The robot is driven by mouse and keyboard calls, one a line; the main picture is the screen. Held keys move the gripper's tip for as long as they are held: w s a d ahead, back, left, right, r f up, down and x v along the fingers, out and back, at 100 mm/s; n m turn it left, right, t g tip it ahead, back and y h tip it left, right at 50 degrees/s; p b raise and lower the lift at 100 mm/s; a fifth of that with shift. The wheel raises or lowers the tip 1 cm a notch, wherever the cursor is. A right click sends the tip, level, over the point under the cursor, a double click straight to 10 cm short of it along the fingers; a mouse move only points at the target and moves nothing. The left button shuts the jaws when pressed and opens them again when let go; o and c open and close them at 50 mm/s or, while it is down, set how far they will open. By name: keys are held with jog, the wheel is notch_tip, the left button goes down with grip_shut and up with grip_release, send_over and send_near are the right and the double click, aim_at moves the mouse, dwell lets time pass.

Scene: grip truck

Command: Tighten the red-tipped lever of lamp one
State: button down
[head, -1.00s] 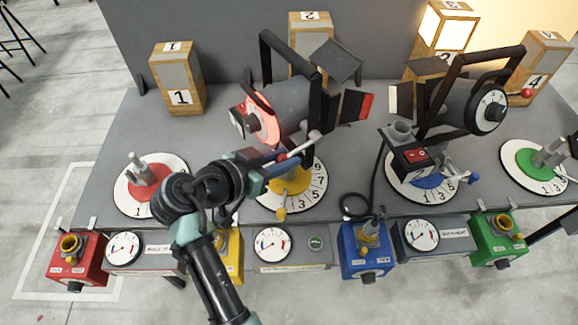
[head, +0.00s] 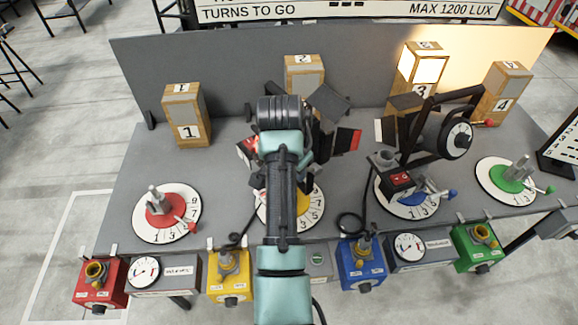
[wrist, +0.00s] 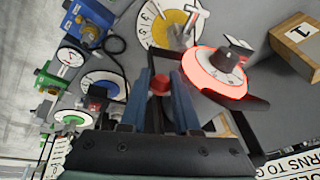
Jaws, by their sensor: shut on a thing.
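Lamp one, the left lamp, stands over the yellow dial (head: 304,222) and is mostly hidden behind my arm in the head view; its black flaps (head: 328,104) show beside my arm. In the wrist view its back is a glowing red ring (wrist: 203,75) around a black knob. My gripper (wrist: 162,76) shows there as two blue fingers, shut on the red tip (wrist: 159,87) of the lever. The lever's shaft is hidden. My gripper is out of sight in the head view.
Lamp two (head: 432,135) stands to the right, with its own red-tipped lever (head: 489,123). Numbered wooden blocks, such as block 1 (head: 186,115), line the back. Coloured boxes, such as the red box (head: 98,284), hang along the front. A black cable (head: 352,222) lies right of my arm.

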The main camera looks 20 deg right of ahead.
jog(key=shift+d+r+y, duration=0.1)
jog(key=shift+d+y, duration=0.05)
jog(key=shift+y, duration=0.15)
dwell(0.4)
jog(key=c, duration=0.6)
grip_release()
jog(key=shift+c, duration=0.2)
jog(key=shift+r, duration=0.1)
jog(key=p+v, duration=0.2)
jog(key=v, duration=1)
jog(key=shift+r, duration=0.4)
